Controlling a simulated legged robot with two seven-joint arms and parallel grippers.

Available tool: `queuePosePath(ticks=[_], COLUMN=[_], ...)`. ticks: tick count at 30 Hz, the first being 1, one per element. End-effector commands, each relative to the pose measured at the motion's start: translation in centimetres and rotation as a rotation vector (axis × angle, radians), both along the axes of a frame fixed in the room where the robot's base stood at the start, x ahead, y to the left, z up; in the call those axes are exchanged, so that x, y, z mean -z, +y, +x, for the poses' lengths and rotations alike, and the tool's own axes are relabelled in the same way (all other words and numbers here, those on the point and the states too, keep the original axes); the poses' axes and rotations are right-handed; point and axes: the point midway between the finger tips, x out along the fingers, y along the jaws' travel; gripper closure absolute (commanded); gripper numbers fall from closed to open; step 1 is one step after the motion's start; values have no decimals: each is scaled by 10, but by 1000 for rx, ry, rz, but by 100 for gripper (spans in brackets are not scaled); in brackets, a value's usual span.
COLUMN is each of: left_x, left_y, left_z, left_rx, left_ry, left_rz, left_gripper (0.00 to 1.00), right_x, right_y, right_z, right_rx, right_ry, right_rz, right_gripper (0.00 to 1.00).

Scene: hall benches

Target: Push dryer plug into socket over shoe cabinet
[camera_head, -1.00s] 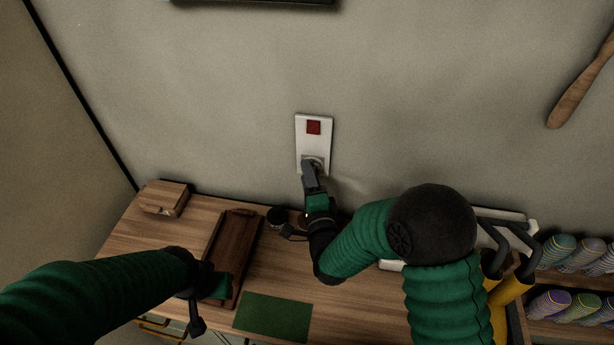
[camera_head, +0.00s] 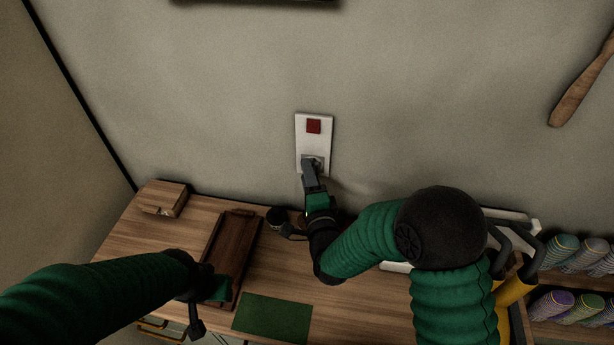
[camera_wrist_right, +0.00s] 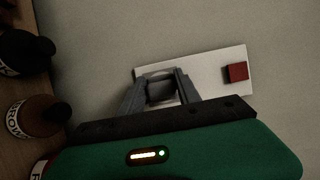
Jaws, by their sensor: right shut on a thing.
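The white socket plate (camera_head: 315,142) with a red switch (camera_head: 313,126) is on the wall above the wooden cabinet top. It also shows in the right wrist view (camera_wrist_right: 212,77). My right gripper (camera_head: 310,164) is at the lower part of the plate. In the right wrist view its fingers (camera_wrist_right: 161,84) are shut on the grey plug (camera_wrist_right: 160,90), which sits against the plate's socket end. The fingers hide much of the plug, so I cannot tell how deep it sits. My left gripper (camera_head: 196,318) hangs over the cabinet's front edge; its fingers are too unclear to read.
The wooden cabinet top (camera_head: 132,235) carries a small wooden box (camera_head: 164,199), a dark brown tray (camera_head: 231,250) and a green mat (camera_head: 272,317). Dark bottles (camera_wrist_right: 34,116) stand close to my right gripper. Rolled striped items (camera_head: 575,252) fill a shelf at right.

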Motion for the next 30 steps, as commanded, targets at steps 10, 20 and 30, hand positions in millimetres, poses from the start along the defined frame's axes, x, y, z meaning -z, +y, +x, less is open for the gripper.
queuePosePath(ticks=[10, 20, 30], left_x=[2, 2, 5], left_y=[0, 0, 0], left_z=[0, 0, 0], left_rx=[0, 0, 0], left_ry=[0, 0, 0], left_rz=[0, 0, 0], left_gripper=[64, 64, 64], right_x=[0, 0, 1], right_y=[-1, -1, 1], right_z=[7, 8, 10], right_rx=[1, 0, -1], right_ry=[0, 1, 0], right_rz=[0, 0, 0], right_gripper=[96, 35, 35])
